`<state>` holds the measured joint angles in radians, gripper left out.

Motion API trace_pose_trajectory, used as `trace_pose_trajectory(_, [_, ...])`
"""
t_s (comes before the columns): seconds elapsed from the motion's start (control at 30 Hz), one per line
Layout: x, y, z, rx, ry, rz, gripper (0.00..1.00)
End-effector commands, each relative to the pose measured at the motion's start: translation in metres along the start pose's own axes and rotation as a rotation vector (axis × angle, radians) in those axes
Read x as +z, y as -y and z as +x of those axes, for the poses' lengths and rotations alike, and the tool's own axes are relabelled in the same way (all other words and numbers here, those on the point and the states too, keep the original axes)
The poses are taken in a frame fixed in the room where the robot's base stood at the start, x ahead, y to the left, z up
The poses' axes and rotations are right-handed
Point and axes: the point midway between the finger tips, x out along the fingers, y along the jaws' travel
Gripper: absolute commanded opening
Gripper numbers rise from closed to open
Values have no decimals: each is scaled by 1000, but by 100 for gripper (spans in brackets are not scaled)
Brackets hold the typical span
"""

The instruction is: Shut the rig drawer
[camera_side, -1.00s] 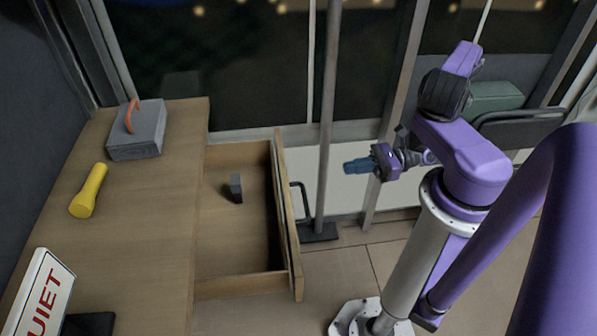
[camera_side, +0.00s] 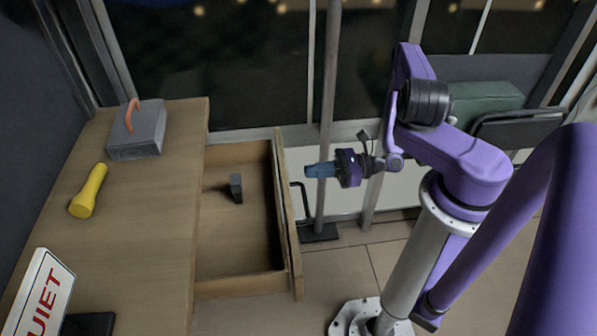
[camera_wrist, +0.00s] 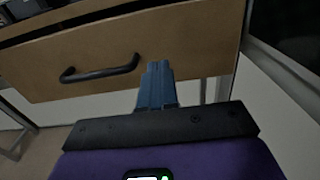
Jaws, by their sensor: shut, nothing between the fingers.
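The rig drawer (camera_side: 288,222) stands pulled out from the wooden desk in the side view, with a small dark block (camera_side: 236,188) lying inside. Its dark bar handle (camera_side: 303,203) is on the outer face of the front panel. The wrist view shows the drawer front (camera_wrist: 190,45) and the handle (camera_wrist: 100,70) left of the fingers. My gripper (camera_side: 310,170) is shut and empty. It points left toward the drawer front, to the right of the panel near its far end. In the wrist view my gripper (camera_wrist: 157,68) overlaps the panel's lower part; I cannot tell whether it touches.
The desk top (camera_side: 140,215) holds a grey box with an orange handle (camera_side: 138,130), a yellow flashlight (camera_side: 88,190) and a white sign with red letters (camera_side: 40,295). A grey pole (camera_side: 326,100) stands on the floor behind the gripper.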

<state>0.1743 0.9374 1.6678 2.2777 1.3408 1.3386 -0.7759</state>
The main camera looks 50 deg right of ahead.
Motion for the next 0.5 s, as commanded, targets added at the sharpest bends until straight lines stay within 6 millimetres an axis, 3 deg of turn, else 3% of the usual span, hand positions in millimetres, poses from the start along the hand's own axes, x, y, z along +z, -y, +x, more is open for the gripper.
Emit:
trace_pose_trajectory(0.2, [0,-1,27,5,-1,-3,0])
trace_pose_trajectory(0.5, [0,0,43,2,-1,-2,0])
